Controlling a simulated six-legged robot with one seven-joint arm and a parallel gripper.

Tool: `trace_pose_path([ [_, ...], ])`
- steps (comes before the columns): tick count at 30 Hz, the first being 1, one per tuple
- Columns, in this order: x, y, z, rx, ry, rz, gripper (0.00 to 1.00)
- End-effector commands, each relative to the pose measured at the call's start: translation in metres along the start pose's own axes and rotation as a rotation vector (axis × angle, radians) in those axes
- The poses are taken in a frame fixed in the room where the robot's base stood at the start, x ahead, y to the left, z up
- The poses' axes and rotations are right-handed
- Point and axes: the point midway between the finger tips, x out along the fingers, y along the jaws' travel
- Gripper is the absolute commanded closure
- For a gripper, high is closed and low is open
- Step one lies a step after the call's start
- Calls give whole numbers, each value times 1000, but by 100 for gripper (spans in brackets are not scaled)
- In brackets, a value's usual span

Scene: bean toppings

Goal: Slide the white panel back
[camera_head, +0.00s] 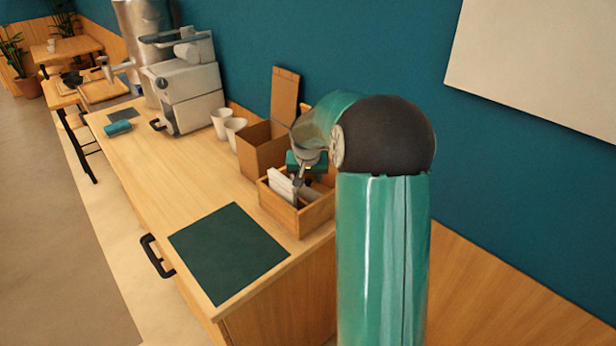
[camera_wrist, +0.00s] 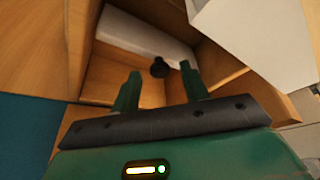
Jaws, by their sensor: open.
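A white panel (camera_head: 280,186) stands in the open wooden box (camera_head: 285,217) at the counter's right end. In the wrist view a long white piece (camera_wrist: 145,38) lies along the box's far inner wall. A larger white face (camera_wrist: 262,38) fills the upper right; I cannot tell which of the two is the panel. My gripper (camera_wrist: 160,74) is open, its green fingers pointing into the wooden box. A small dark round piece (camera_wrist: 160,67) shows between the fingertips, with no visible grip on it. In the head view my arm hides part of the box.
A brown box (camera_head: 263,150) stands just behind the wooden box, with white cups (camera_head: 235,130) and a grey machine (camera_head: 185,92) farther back. A dark green mat (camera_head: 228,250) lies flat at the front. The counter (camera_head: 150,160) is clear to the left of the boxes.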

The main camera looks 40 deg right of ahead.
Motion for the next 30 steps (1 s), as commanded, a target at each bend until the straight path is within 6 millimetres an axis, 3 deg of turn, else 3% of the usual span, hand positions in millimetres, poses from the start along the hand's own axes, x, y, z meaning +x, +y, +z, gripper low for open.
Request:
trace_pose_path([
  [7,1,0,0,0,0,0,55],
  [14,1,0,0,0,0,0,100],
  [20,2,3,-2,1,-1,0,100],
  [30,13,32,-30,1,0,0,100],
])
